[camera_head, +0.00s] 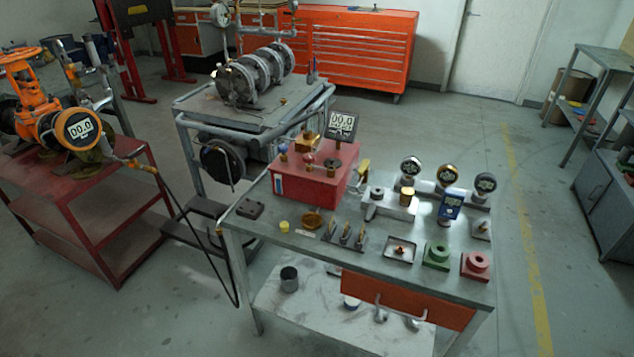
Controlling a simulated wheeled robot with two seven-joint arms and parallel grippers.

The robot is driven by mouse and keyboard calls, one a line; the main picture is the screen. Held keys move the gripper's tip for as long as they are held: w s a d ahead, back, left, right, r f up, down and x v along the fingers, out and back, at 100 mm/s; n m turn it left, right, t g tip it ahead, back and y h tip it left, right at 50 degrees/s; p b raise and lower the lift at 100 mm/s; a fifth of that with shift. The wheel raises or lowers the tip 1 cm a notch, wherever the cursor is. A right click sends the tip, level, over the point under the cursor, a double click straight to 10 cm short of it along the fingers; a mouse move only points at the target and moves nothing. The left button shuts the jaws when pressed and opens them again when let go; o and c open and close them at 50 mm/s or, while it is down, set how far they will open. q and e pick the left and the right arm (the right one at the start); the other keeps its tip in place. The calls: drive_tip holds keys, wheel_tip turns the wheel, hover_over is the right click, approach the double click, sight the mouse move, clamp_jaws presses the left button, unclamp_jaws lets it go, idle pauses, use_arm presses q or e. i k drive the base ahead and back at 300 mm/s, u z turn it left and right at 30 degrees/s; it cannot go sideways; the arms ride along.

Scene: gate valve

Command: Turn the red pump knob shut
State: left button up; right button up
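A red pump box (303,190) stands on the back left part of the grey workbench (390,252). Small knobs stand on its top. One has a red cap (308,158) and sits near the middle, beside a blue-capped knob (283,150) and a darker brass one (332,164). How far the red knob is turned is too small to tell. Neither of my grippers is in view.
Gauges (411,168) on a manifold, a green block (437,256) and a red block (475,265) crowd the bench's right side. An orange valve (50,115) stands on a red cart (80,195) at left, with a black hose hanging between.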

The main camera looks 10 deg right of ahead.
sight(309, 157)
drive_tip(key=z, duration=0.15)
drive_tip(key=k, duration=0.45)
drive_tip(key=u, duration=1.2)
drive_tip(key=i, duration=0.95)
drive_tip(key=z, duration=0.55)
drive_tip(key=i, duration=0.7)
drive_tip(key=z, duration=0.6)
